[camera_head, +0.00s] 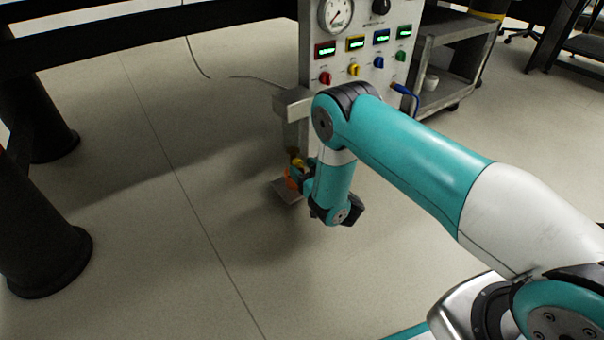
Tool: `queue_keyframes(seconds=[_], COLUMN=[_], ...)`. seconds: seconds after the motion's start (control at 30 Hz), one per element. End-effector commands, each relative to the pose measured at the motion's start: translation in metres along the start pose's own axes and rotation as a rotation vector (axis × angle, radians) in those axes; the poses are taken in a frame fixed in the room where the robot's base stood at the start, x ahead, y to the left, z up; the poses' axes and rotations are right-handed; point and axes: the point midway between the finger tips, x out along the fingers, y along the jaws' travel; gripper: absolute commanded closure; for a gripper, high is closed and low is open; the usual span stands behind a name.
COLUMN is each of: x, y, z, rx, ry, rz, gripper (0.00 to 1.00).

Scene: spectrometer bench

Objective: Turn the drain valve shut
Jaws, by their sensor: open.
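Low on the front of the grey instrument panel, under a protruding metal box, there is a small yellow part (298,162), seemingly the drain valve's handle. An orange piece (292,180) shows just below it, above a small flat plate (287,192) near the floor. The valve's body and the handle's angle are too small and too covered to tell. My arm reaches in from the right, and its teal lower link and dark wrist hang just right of the yellow part, partly covering it. My gripper's fingers are hidden behind the wrist, so contact with the valve cannot be told.
The panel (345,52) carries a round gauge (336,14), several lit displays and coloured knobs. The metal box (293,103) juts out left. A grey cart (455,60) stands behind right. Black table legs (45,245) stand left. The floor between is clear except a thin cable.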

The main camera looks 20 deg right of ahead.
Motion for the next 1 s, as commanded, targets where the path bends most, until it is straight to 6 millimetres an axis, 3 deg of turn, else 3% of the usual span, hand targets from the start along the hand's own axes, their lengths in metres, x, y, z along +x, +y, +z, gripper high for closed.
queue_keyframes(seconds=[0.23, 0.6, 0.8, 1.0], x=[0.013, 0.014, 0.014, 0.014], y=[0.000, 0.000, 0.000, 0.000], z=[-0.001, -0.003, -0.003, -0.005], rx=[0.001, 0.001, 0.001, -0.048], ry=[0.006, 0.007, 0.007, 0.005], rz=[0.004, 0.007, 0.007, 0.007], gripper=[0.46, 0.46, 0.92, 0.96])
